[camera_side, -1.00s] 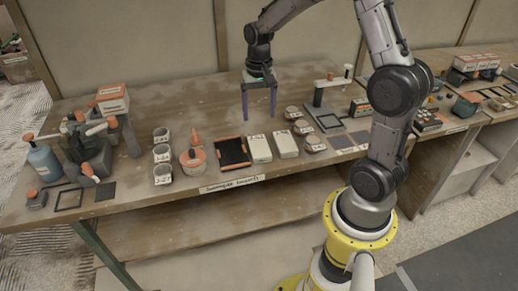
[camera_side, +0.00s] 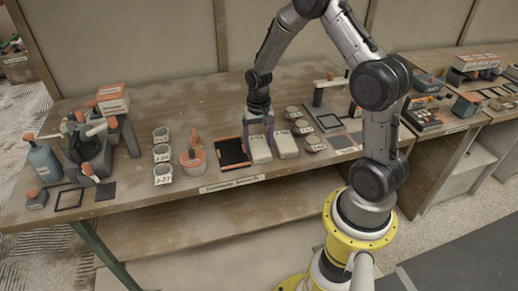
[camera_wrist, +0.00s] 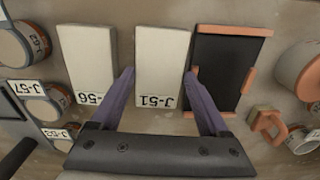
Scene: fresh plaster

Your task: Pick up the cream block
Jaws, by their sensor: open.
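Two cream blocks lie side by side on the wooden bench. The left one in the side view (camera_side: 260,151) is labelled J-51 in the wrist view (camera_wrist: 162,60). The other (camera_side: 286,147) is labelled J-56 in the wrist view (camera_wrist: 88,55). My gripper (camera_side: 258,136) is open and points down over the J-51 block. In the wrist view its two purple fingers (camera_wrist: 158,80) appear on either side of that block, one in the gap between the blocks and one by the black tray. I cannot tell whether they touch it.
A black tray with orange edging (camera_side: 232,153) lies close beside the J-51 block and also shows in the wrist view (camera_wrist: 222,70). Several round labelled containers (camera_side: 303,128) stand beyond the J-56 block. An orange-topped pot (camera_side: 193,161) stands left of the tray.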

